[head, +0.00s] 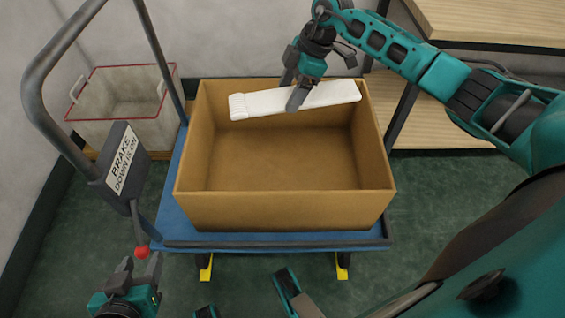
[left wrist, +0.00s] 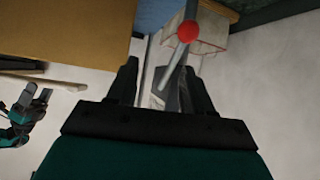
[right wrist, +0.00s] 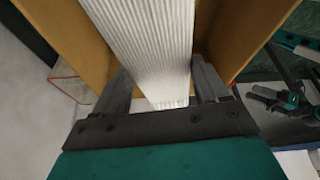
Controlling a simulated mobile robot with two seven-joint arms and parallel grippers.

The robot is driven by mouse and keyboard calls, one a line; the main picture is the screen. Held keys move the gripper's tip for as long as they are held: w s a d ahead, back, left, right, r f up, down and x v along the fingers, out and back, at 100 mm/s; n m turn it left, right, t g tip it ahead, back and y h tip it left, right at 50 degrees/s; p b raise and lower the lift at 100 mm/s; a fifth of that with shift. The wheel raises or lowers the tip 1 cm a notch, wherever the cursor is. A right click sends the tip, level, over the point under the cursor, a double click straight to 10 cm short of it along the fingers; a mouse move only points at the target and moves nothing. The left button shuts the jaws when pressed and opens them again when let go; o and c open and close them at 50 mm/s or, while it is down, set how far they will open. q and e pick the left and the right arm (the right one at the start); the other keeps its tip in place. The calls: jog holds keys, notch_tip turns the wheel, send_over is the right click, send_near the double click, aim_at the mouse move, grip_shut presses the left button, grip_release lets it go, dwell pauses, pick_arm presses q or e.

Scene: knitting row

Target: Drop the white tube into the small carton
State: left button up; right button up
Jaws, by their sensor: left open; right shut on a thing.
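The small carton (head: 284,210) is a brown open box on a blue trolley, and its inside looks empty. In the right wrist view the tube (right wrist: 150,45) runs between the fingers, with carton walls (right wrist: 235,40) on both sides. My left gripper (head: 138,268) is open and empty, low at the left front, outside the carton. Its fingers also show in the left wrist view (left wrist: 160,85).
A whitish bin with a red rim (head: 115,125) stands behind. Wooden shelves (head: 500,20) are at the back right.

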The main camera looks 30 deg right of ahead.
jog(key=shift+f+b, duration=0.6)
jog(key=shift+f, duration=0.2)
jog(key=o, duration=1.1)
jog(key=shift+c, duration=0.2)
jog(key=p+v, duration=0.3)
jog(key=v, duration=1)
jog(key=shift+p, duration=0.3)
jog(key=shift+a, duration=0.1)
